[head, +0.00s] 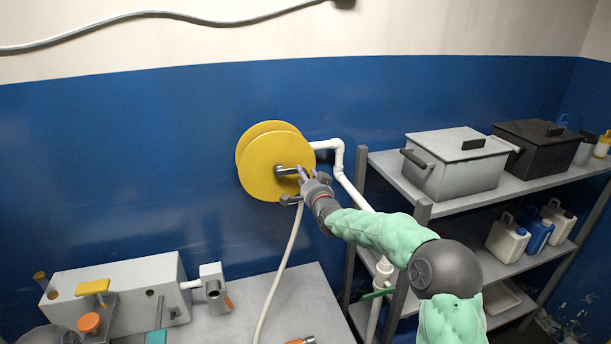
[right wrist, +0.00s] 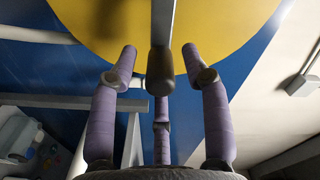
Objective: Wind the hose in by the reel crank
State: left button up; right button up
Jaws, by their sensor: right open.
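The yellow hose reel (head: 268,160) is mounted on the blue wall. Its grey crank (head: 288,171) points right from the hub. The pale hose (head: 280,275) hangs from the reel down to the worktop. My right gripper (head: 300,184) is open at the outer end of the crank. In the right wrist view the reel (right wrist: 110,25) fills the upper middle, and the crank's handle (right wrist: 160,72) lies between the spread purple fingers of the right gripper (right wrist: 159,54). I cannot tell whether any finger touches it. My left gripper is not in view.
A shelf rack (head: 395,178) on the right holds a light box (head: 455,165), a dark box (head: 541,150) and jugs. A white pipe (head: 337,160) runs beside the reel. A grey machine (head: 130,290) stands on the worktop (head: 305,300) at lower left.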

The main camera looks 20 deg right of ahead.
jog(key=shift+w, duration=0.25)
jog(key=shift+c, duration=0.3)
grip_shut()
